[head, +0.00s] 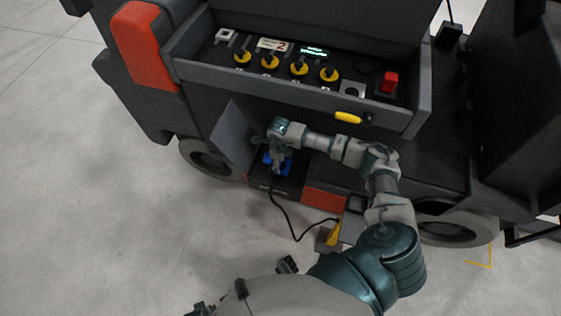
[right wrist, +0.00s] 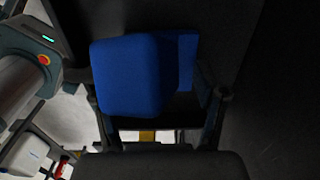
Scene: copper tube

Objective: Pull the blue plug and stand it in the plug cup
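The blue plug (head: 268,160) sits low on the vehicle's side, beside a raised grey flap, partly hidden by my right gripper (head: 278,163). In the right wrist view the plug (right wrist: 128,76) is a large blue block between the spread fingers of my right gripper (right wrist: 158,112). It overlaps the left finger; a dark gap shows toward the right finger, and contact is unclear. A black cable (head: 280,208) runs down from the plug area. A grey square with a round recess (head: 353,91) is on the upper panel; I cannot tell if it is the plug cup. Dark pieces at the bottom may be my left gripper.
The grey flap (head: 233,134) stands open left of the plug. The panel above carries yellow-ringed knobs (head: 299,68), a red button (head: 390,80) and a yellow handle (head: 348,118). A yellow piece (head: 334,234) lies near the cable's lower end. Floor at left is clear.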

